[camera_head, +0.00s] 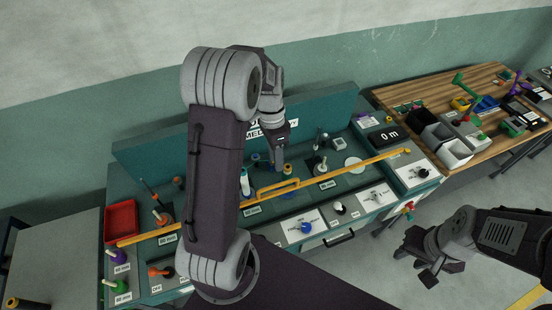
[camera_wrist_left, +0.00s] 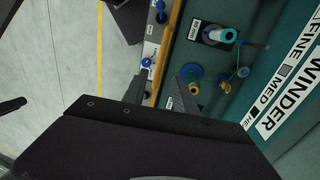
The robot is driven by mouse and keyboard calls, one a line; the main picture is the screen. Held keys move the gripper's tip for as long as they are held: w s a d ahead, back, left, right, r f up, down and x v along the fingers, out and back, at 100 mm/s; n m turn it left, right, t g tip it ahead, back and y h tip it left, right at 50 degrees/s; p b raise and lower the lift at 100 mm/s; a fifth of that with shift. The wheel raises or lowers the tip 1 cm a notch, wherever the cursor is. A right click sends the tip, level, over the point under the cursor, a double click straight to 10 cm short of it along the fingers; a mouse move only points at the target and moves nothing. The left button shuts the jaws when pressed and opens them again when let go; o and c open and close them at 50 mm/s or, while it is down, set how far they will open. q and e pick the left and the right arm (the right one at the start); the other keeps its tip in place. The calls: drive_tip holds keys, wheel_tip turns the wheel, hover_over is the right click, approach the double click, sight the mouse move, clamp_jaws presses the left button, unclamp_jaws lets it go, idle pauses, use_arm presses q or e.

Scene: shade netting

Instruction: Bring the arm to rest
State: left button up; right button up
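My left arm rises through the middle of the head view and bends down over the green workbench (camera_head: 285,208). My left gripper (camera_head: 279,157) hangs above the back of the bench, near a white-and-teal spool (camera_head: 245,183). In the left wrist view its two dark fingers (camera_wrist_left: 162,84) stand apart with nothing between them. A teal spool (camera_wrist_left: 222,36) and a blue-and-yellow fitting (camera_wrist_left: 191,84) lie beyond the fingers. My right gripper (camera_head: 420,266) is low at the right, over the floor and clear of the bench. Its fingers look spread and empty.
A yellow rail (camera_head: 330,175) runs along the bench, with knobs and labelled panels in front. A red tray (camera_head: 122,220) sits at the left end. A wooden table (camera_head: 440,95) with bins and tools stands at the right. Open floor (camera_head: 480,280) lies around my right arm.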

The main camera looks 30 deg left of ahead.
idle(0.3)
use_arm(q)
drive_tip(key=s+d+f+n+t+b, duration=0.1)
drive_tip(key=s+d+f+n+b, duration=0.2)
drive_tip(key=s+f+n+b, duration=0.1)
drive_tip(key=s+d+f+n+t+y+b, duration=0.1)
drive_tip(key=s+d+f+n+b, duration=0.2)
drive_tip(key=f, duration=0.5)
drive_tip(key=s+n+b, duration=0.1)
drive_tip(key=s+b, duration=0.1)
drive_tip(key=b, duration=0.1)
drive_tip(key=shift+s+d+t+b, duration=0.25)
drive_tip(key=shift+s+t+b, duration=0.05)
drive_tip(key=shift+s, duration=0.1)
drive_tip(key=shift+s, duration=0.15)
